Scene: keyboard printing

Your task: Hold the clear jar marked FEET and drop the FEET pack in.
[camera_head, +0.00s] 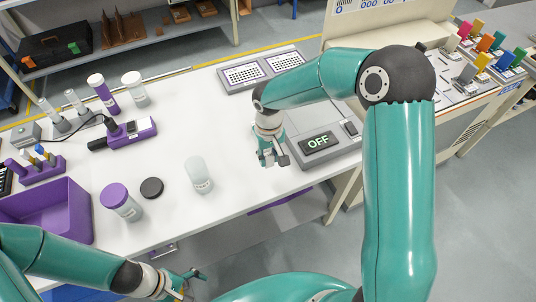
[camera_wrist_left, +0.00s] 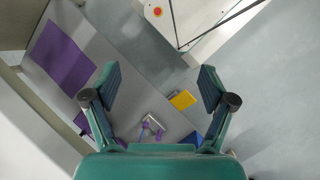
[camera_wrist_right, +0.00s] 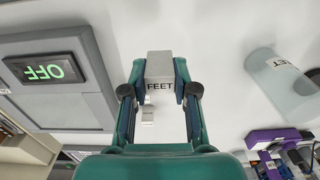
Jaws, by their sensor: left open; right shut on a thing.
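The clear jar (camera_head: 199,176) stands open-topped on the white table, with a small label low on its side. It also shows at the right of the right wrist view (camera_wrist_right: 282,85), its label partly cut by the angle. My right gripper (camera_head: 270,158) is shut on the FEET pack (camera_wrist_right: 160,68), a small light-grey block with FEET on its face, and holds it to the right of the jar, apart from it. My left gripper (camera_head: 190,284) is open and empty beyond the table's front edge, below the jar in the head view.
A black lid (camera_head: 152,187) and a purple-lidded jar (camera_head: 121,203) stand left of the clear jar. A purple bin (camera_head: 75,205) sits farther left. A grey device reading OFF (camera_head: 318,143) is right of my right gripper. Table between jar and right gripper is clear.

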